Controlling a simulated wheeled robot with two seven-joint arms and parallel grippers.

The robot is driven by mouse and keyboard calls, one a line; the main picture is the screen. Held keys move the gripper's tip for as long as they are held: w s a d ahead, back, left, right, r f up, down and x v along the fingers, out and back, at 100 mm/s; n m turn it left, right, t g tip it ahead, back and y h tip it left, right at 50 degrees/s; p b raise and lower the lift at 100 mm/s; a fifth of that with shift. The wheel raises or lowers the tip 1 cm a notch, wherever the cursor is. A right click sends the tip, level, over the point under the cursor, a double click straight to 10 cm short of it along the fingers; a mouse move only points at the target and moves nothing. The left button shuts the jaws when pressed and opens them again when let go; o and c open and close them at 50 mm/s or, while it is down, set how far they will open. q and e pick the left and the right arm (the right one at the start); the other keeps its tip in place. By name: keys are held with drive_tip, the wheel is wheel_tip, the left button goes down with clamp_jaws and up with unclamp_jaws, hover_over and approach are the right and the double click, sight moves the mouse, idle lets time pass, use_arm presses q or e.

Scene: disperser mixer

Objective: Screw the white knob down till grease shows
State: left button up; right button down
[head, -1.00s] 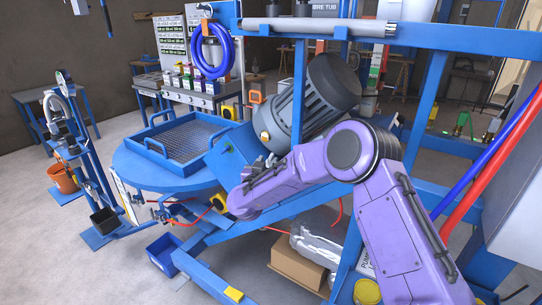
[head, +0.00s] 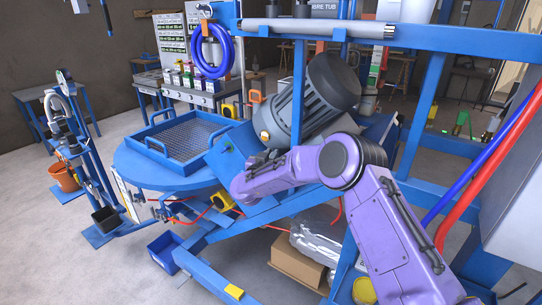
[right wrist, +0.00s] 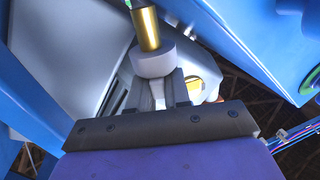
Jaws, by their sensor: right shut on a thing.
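In the right wrist view the white knob (right wrist: 155,62) is a pale round collar with a brass cylinder (right wrist: 148,30) above it in the picture. My right gripper (right wrist: 158,82) has its dark fingers closed at the knob, with a pale part between them. The fingers partly hide the knob's near side, and I see no grease. In the head view my purple right arm reaches left toward the blue machine (head: 232,145); its wrist hides the fingers and the knob. My left gripper is not in view.
A grey ribbed motor (head: 312,98) stands just behind my right wrist. A round blue table (head: 135,170) with a mesh tray (head: 150,138) is to the left. Blue frame beams and red and blue hoses stand close on the right. Open floor lies at the lower left.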

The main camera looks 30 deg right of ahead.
drive_tip(key=m+g+h, duration=0.2)
drive_tip(key=g, duration=0.1)
drive_tip(key=shift+a+b, duration=0.1)
drive_tip(key=shift+b, duration=0.2)
drive_tip(key=shift+m+g+h, duration=0.4)
drive_tip(key=shift+m+g, duration=0.5)
drive_tip(key=shift+g, duration=0.2)
drive_tip(key=c, duration=1.2)
unclamp_jaws()
drive_tip(key=shift+o, duration=0.2)
drive_tip(key=b+v, duration=0.2)
drive_tip(key=v, duration=0.8)
drive_tip(key=shift+s, duration=0.15)
